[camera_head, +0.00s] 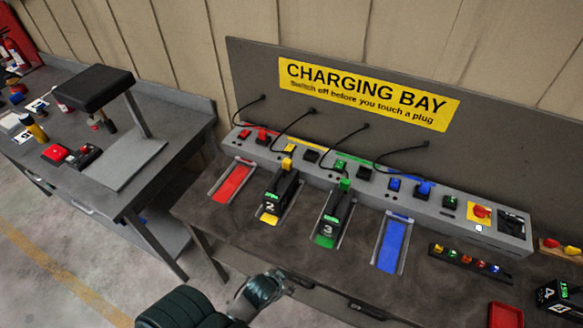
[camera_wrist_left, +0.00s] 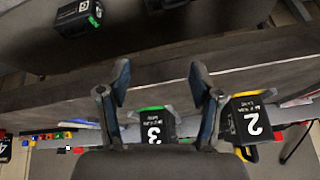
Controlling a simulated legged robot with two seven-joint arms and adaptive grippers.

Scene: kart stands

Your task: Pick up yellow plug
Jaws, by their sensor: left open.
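The yellow plug (camera_head: 287,163) sits upright on the back end of the black battery marked 2 (camera_head: 277,196), which stands in a yellow-ended slot of the charging bench. A black cable runs from near the plug up to the wall panel. My left gripper (camera_head: 281,283) is at the bench's front edge, in front of and below the batteries, apart from the plug. In the left wrist view my left gripper (camera_wrist_left: 160,80) has its two fingers spread with nothing between the tips. Battery 2 (camera_wrist_left: 255,122) shows there at the right; I cannot clearly make out the plug. My right gripper is not in view.
The battery marked 3 (camera_head: 333,219) with a green plug (camera_head: 345,185) stands right of battery 2. The red slot (camera_head: 233,183) and blue slot (camera_head: 391,245) are empty. A switch strip (camera_head: 450,205) runs behind. A red tray (camera_head: 505,315) is at the lower right.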

